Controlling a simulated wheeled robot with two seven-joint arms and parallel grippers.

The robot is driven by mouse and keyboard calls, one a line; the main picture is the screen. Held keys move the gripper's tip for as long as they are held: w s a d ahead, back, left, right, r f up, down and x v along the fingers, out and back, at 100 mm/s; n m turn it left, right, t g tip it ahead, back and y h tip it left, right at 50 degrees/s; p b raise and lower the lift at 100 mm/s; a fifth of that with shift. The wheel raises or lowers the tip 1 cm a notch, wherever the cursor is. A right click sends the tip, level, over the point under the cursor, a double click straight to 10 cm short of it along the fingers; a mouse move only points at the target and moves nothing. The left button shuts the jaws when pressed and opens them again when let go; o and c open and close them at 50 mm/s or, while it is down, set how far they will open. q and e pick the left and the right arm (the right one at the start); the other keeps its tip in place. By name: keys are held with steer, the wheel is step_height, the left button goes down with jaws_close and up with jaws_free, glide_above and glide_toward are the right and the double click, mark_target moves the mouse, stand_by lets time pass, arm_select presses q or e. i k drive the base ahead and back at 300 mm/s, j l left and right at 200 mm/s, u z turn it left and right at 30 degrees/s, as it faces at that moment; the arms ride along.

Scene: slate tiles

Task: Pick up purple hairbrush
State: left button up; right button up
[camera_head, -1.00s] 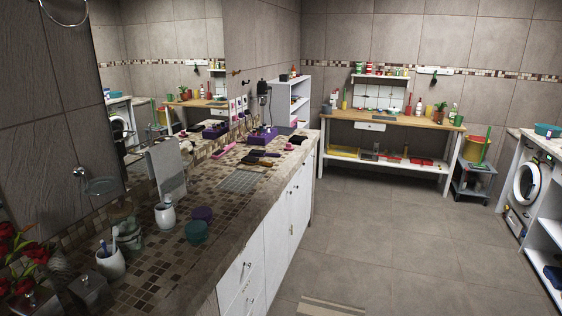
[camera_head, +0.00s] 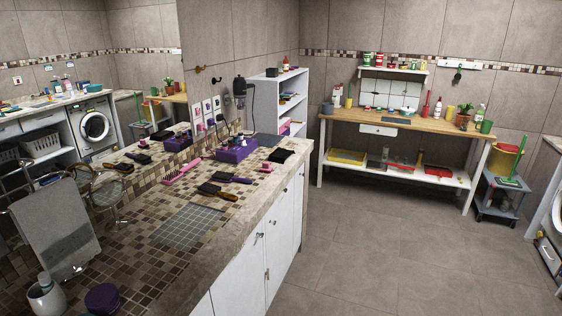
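Several brushes lie on the tiled counter in the head view. One with a dark head and what looks like a purple handle (camera_head: 232,178) lies near the middle of the group. A black brush with a brown handle (camera_head: 217,191) lies just in front of it. Neither of my grippers is in view.
A purple box (camera_head: 236,150) with items in it stands behind the brushes. A grey mat (camera_head: 187,223) lies in front. A white shelf (camera_head: 279,100) stands at the counter's far end. A wooden workbench (camera_head: 405,121) stands beyond. The floor (camera_head: 375,240) to the right is clear.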

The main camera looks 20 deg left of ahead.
mark_target(218, 176)
steer(key=i+u, duration=0.1)
steer(key=i, duration=0.75)
steer(key=i+l+u, duration=0.1)
steer(key=i, duration=0.75)
steer(key=i+l+u, duration=0.15)
steer(key=i+u, duration=0.3)
steer(key=i+l+u, duration=0.25)
steer(key=u, duration=0.2)
steer(key=i+l+u, duration=0.6)
steer(key=l+u, duration=0.25)
